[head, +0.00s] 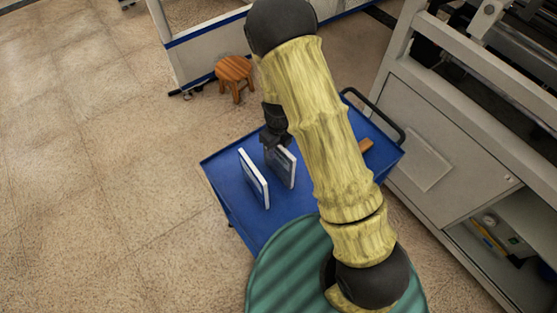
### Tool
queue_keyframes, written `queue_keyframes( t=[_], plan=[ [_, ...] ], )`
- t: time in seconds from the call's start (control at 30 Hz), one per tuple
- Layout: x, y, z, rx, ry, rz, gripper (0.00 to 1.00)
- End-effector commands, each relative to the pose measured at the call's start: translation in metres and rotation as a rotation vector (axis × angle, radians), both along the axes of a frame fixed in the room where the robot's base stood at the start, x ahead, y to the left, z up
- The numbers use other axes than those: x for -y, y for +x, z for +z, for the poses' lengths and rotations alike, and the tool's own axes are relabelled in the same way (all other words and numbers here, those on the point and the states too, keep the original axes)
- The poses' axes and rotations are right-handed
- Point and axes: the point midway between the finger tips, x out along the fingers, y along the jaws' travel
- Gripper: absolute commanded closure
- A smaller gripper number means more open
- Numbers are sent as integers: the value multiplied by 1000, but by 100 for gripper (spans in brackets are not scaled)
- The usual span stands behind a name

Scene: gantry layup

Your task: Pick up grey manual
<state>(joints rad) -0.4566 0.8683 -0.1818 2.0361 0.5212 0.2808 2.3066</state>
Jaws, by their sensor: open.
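Two thin book-like manuals stand upright on a blue cart top (228,165). The left manual (254,178) has a pale edge and a dark bluish cover. The right manual (283,166) looks greyish and stands close beside it. Which of them is the grey manual is hard to tell at this size, but the right one looks greyer. My gripper (271,144) is at the top of the right manual, pointing down. Its fingers are small and dark, and contact with the manual cannot be made out. My arm hides part of the cart top.
A small brown object (366,145) lies on the cart's right side, near the black handle (378,115). A wooden stool (234,76) stands behind the cart. A large grey machine cabinet (440,140) is at the right. Open tiled floor lies to the left.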

Motion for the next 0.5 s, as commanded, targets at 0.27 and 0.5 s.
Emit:
queue_keyframes(
  t=[0.27, 0.5],
  plan=[
    [0, 0, 0, 0, 0, 0, 64],
    [0, 0, 0, 0, 0, 0, 100]
  ],
)
